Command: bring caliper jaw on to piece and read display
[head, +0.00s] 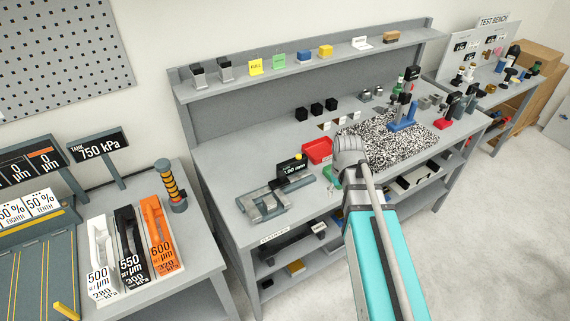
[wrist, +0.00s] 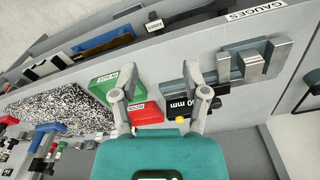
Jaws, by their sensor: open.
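The caliper gauge (head: 268,205) lies on the near left part of the grey bench, with grey metal jaws. Its black display (head: 292,168) reads what looks like 1.00 mm. In the wrist view the display (wrist: 206,100) is partly hidden behind my right finger, and only "00 mm" shows. A metal piece (wrist: 254,66) appears to sit between the caliper jaws (wrist: 278,58); I cannot tell whether a jaw touches it. My gripper (wrist: 159,72) is open and empty beside the display end, with a yellow knob (wrist: 180,120) showing between the fingers.
A speckled mat (head: 385,140) with a blue stand (head: 403,115) is farther right. A shelf (head: 300,65) runs behind. The bench's front edge is close to the caliper.

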